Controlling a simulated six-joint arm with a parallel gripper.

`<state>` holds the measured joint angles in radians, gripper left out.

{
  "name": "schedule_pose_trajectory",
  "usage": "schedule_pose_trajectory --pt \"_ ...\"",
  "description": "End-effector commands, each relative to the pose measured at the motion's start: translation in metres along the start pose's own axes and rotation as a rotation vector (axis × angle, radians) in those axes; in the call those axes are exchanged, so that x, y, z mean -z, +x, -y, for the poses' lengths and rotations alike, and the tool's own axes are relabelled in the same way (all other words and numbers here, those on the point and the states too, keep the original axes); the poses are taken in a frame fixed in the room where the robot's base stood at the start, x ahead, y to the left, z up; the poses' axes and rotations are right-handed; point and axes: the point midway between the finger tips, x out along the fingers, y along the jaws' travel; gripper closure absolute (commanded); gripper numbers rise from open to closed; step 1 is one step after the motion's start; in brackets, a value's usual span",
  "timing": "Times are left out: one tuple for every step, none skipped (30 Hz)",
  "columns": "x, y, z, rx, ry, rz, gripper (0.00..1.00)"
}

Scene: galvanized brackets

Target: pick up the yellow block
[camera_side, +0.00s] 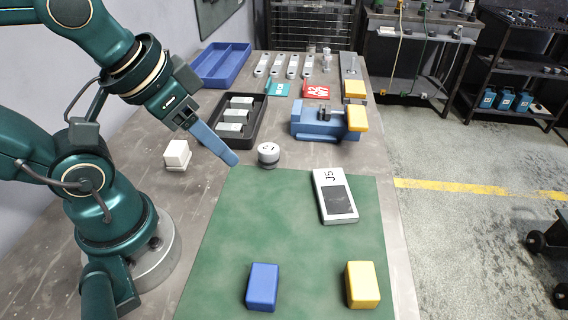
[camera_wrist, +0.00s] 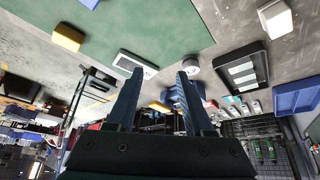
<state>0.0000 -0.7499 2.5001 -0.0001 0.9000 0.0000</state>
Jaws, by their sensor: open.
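A yellow block (camera_side: 362,285) sits on the front right of the green mat (camera_side: 285,220) in the side view. It shows at the upper left of the wrist view (camera_wrist: 68,37). My gripper (camera_side: 234,160) is above the mat's far left edge, well away from the yellow block. In the wrist view its two dark blue fingers (camera_wrist: 160,72) stand apart with nothing held between them. In the side view the fingers overlap.
A blue block (camera_side: 262,287) lies left of the yellow block. A white device (camera_side: 336,196), a round white-topped object (camera_side: 268,153), and a blue vise-like fixture (camera_side: 315,124) with a yellow part (camera_side: 357,117) stand farther back. The mat's middle is clear.

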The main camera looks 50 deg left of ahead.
Motion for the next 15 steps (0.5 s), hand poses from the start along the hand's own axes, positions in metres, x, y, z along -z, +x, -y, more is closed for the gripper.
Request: schedule_pose_trajectory --pt "0.000 0.000 0.000 0.000 0.000 0.000 0.27" --pt "0.000 0.000 0.000 0.000 0.000 0.000 0.16" --pt "0.000 0.000 0.000 0.000 0.000 0.000 0.00" --pt "0.000 0.000 0.000 0.000 0.000 0.000 0.00" --pt "0.000 0.000 0.000 0.000 0.000 0.000 0.00" --pt "0.000 0.000 0.000 0.000 0.000 0.000 0.00" --pt "0.000 0.000 0.000 0.000 0.000 0.000 0.00" --pt "0.000 0.000 0.000 0.000 0.000 0.000 0.00" --pt "0.000 0.000 0.000 0.000 0.000 0.000 0.00" --pt "0.000 0.000 0.000 0.000 -0.002 0.000 0.00" --pt "0.000 0.000 0.000 0.000 -0.007 0.002 0.00" --pt "-0.002 0.000 -0.002 -0.008 -0.023 0.010 0.00" --pt "-0.002 -0.002 -0.004 -0.018 -0.037 0.013 0.00" --pt "-0.001 -0.004 -0.007 -0.034 -0.056 0.014 0.00" --pt "0.002 -0.007 -0.013 -0.059 -0.087 0.016 0.00"
